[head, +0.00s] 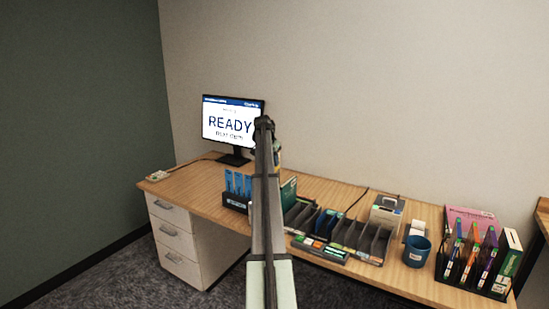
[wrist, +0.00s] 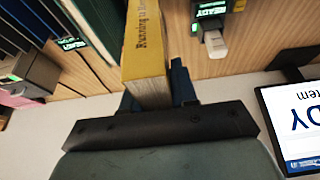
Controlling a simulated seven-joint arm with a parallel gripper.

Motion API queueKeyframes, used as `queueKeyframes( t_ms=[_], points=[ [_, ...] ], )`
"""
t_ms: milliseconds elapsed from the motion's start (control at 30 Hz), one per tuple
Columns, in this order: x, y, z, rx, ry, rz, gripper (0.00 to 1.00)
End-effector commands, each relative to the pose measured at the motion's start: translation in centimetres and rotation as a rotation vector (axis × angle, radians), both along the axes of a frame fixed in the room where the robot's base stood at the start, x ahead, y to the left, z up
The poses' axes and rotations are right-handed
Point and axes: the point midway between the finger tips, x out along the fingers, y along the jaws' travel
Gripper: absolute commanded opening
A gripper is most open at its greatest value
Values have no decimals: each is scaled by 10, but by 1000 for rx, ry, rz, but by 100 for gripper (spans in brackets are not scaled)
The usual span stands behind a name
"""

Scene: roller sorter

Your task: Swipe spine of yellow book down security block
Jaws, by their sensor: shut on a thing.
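My gripper (wrist: 154,92) is shut on a yellow book (wrist: 145,45) in the wrist view, with dark fingers on either side of it. The book's yellow spine faces the camera and carries dark lettering; its far end runs out of the frame. In the head view my own arm hides most of the gripper and book, in front of the monitor's right edge. A small light block (wrist: 215,43) sits by a black unit with a green READY label (wrist: 211,10) in the wrist view, apart from the book. I cannot tell whether this is the security block.
The monitor (head: 230,122) reads READY. A row of dark slots (head: 345,237), a grey box device (head: 387,213), a blue cup (head: 416,251) and a rack of colourful books (head: 475,255) stand to the right. Blue items (head: 238,184) stand left of my arm. The desk's left end (head: 185,185) is mostly clear.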

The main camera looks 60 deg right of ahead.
Motion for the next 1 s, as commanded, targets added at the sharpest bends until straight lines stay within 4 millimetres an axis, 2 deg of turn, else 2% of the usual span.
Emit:
queueKeyframes(
  t_ms=[833,1000],
  points=[
    [-1,24,-41,0,0,0,0],
    [-1,24,-50,-1,-1,0,0]
  ],
)
